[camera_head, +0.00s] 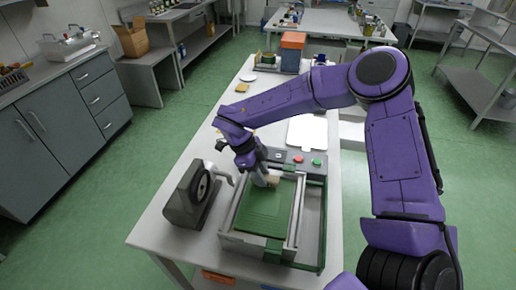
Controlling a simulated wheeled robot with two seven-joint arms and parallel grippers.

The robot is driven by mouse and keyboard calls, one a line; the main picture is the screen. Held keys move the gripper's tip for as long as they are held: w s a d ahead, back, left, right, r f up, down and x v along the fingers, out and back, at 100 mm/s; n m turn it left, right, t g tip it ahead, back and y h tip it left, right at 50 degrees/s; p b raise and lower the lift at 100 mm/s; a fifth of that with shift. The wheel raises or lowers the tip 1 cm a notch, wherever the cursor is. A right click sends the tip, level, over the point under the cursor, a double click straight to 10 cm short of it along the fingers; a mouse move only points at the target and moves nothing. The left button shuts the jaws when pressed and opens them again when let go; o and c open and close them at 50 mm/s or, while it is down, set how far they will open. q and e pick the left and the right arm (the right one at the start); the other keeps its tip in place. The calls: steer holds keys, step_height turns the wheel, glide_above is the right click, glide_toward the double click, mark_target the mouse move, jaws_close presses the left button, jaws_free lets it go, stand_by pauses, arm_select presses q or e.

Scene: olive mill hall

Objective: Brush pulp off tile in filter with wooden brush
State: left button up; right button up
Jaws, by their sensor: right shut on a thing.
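The filter (233,237) is a grey open frame on the near part of the work table. A green ridged tile (262,212) lies inside it. My right gripper (262,175) reaches down over the far end of the tile. It is shut on a small tan thing, which looks like the wooden brush (272,181). The brush is mostly hidden by the gripper, and I cannot tell whether it touches the tile. I cannot make out pulp on the tile at this size. My left gripper is not in view.
A grey device with a round dial (187,196) stands just left of the filter. A control panel with red and green buttons (299,160) is behind it. A white board (307,132) lies farther back.

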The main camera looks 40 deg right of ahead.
step_height(320, 180, up, 2)
steer(key=shift+w+p, duration=0.1)
steer(key=shift+p, duration=0.3)
steer(key=r+p, duration=0.3)
steer(key=shift+a+r, duration=0.15)
steer(key=shift+a, duration=0.1)
step_height(320, 180, up, 2)
steer(key=shift+p, duration=1.1)
steer(key=shift+r+p, duration=0.35)
steer(key=shift+r, duration=0.1)
steer(key=shift+f, duration=0.1)
steer(key=shift+d, duration=0.1)
